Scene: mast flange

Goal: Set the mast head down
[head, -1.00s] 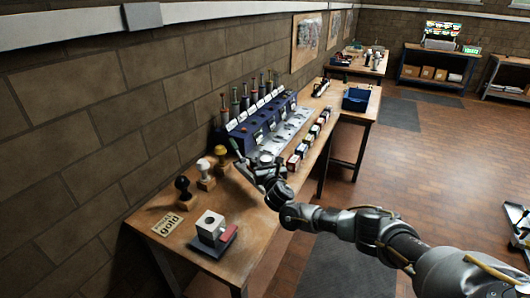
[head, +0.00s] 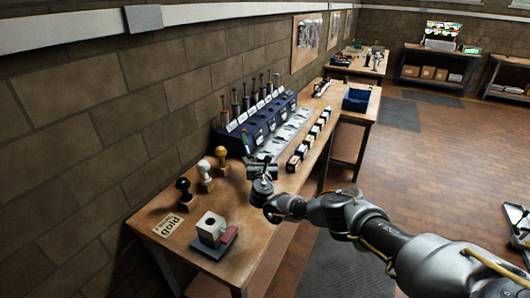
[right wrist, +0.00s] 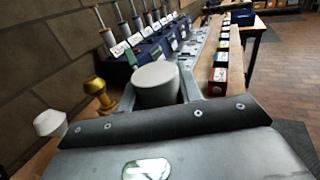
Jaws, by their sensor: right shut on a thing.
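My right gripper (head: 262,168) is over the workbench, right of the knobs and in front of the blue rack. It is shut on a pale grey cylinder, which I take to be the mast head (right wrist: 157,82); the right wrist view shows its round top between the fingers. In the head view the gripper largely hides it, and I cannot tell whether its underside touches the bench. A thin green-tipped piece (head: 245,138) shows just behind the gripper; I cannot tell whether it belongs to the held thing.
Black (head: 183,185), white (head: 204,165) and gold (head: 221,153) knobs stand on wooden blocks. A light block with a hole (head: 211,226) sits on a dark plate near the front. A blue rack (head: 262,125) of tools stands behind. Small boxes (head: 298,157) line the right edge.

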